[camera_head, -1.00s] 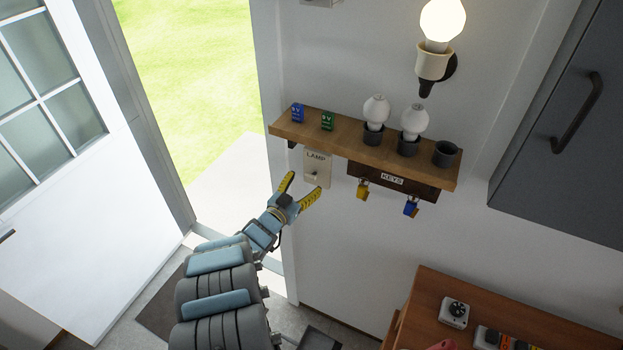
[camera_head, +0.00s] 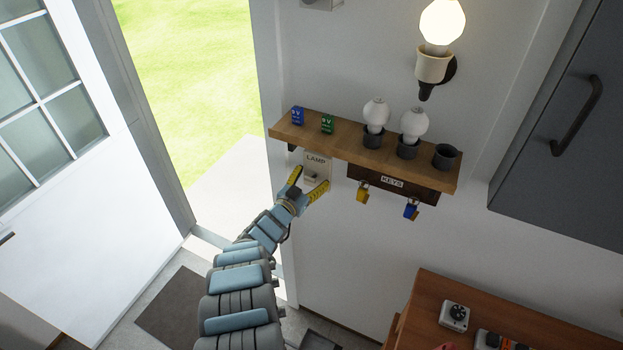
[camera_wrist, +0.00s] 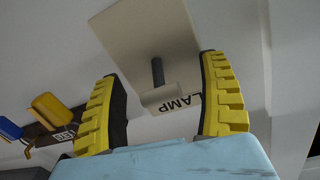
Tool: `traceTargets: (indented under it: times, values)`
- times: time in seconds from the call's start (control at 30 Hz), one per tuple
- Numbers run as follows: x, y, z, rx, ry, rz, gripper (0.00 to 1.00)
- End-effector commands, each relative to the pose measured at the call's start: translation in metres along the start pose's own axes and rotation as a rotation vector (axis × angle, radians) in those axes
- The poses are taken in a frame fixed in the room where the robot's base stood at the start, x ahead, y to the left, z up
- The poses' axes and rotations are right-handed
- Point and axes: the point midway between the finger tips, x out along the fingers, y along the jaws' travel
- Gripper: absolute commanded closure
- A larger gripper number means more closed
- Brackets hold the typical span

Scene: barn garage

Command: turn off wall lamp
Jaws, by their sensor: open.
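The wall lamp (camera_head: 436,42) is lit, its bulb glowing in a white socket on the wall at the upper right in the head view. The switch plate labelled LAMP (camera_head: 316,161) is on the wall below the left part of the shelf. Its toggle lever (camera_wrist: 158,75) stands out from the plate in the wrist view. My gripper (camera_head: 311,180) is open just in front of the plate. In the wrist view its yellow fingers (camera_wrist: 165,105) are spread on either side of the lever, with no visible contact. The fingers partly cover the plate in the head view.
A wooden shelf (camera_head: 340,143) just above holds blue and green 9V batteries, two spare bulbs and an empty dark cup. A key rack (camera_head: 365,176) with yellow and blue padlocks is to the right. An open doorway lies left, a grey cabinet (camera_head: 570,130) right.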

Motion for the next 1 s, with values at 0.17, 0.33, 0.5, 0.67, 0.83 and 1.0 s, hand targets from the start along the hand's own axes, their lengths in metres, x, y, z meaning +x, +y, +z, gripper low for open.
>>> traceTargets:
  times: [0.17,0.33,0.5,0.67,0.83,1.0]
  values:
    - [0.0,0.0001,0.0,0.0,0.0,0.0,0.39]
    - [-0.0002,-0.0002,0.0,0.0,0.0,0.0,0.88]
    - [-0.0005,-0.0008,-0.0002,0.0,0.0,-0.001,1.0]
    - [-0.0007,-0.0015,-0.0005,0.0,0.001,-0.002,1.0]
    - [-0.0011,-0.0018,0.0008,0.001,0.014,-0.005,1.0]
    - [-0.0017,-0.0022,0.0042,0.005,0.054,-0.014,1.0]
